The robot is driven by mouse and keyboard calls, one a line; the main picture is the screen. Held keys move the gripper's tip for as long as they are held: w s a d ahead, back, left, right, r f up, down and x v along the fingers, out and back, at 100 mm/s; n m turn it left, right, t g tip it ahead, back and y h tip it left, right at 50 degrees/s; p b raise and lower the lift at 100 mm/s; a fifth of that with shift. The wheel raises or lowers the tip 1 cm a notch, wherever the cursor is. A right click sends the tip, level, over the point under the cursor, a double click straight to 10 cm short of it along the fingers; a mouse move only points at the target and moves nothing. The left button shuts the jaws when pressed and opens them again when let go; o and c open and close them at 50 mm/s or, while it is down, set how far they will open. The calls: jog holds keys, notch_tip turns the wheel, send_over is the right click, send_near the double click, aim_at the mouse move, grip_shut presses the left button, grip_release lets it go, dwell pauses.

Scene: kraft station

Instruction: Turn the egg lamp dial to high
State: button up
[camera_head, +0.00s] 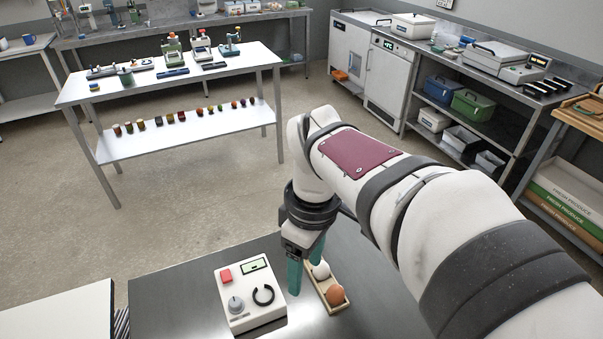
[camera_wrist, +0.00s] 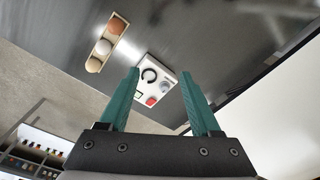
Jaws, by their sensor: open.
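The egg lamp (camera_head: 248,318) is a white box on the dark bench, with a red button (camera_head: 226,276), a small greenish display, a grey dial (camera_head: 236,304) and a black ring (camera_head: 263,295). The dial's setting is too small to read. My gripper (camera_head: 306,272) has teal fingers, points down and is open and empty, to the right of the lamp in the head view. In the wrist view the lamp (camera_wrist: 168,77) shows between and beyond the fingertips, with the dial (camera_wrist: 165,87) nearer the right finger. The fingers appear apart from the lamp.
A wooden egg tray (camera_head: 336,306) with a brown egg (camera_head: 334,294) and a white egg (camera_head: 321,270) stands just right of the lamp, close to my gripper; the wrist view shows a further egg (camera_wrist: 93,65) in it. Bare bench (camera_head: 180,300) lies left of the lamp.

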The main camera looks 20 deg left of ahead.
aim_at(235, 302)
jog(key=s+a+f+n, duration=0.1)
jog(key=a+f+n, duration=0.3)
jog(key=a+n, duration=0.9)
jog(key=shift+m, duration=0.9)
jog(key=f, duration=0.5)
jog(key=a+f, duration=0.1)
jog(key=f, duration=0.4)
jog(key=a+f, duration=0.1)
jog(key=f, duration=0.4)
jog(key=shift+a+f, duration=0.2)
grip_shut()
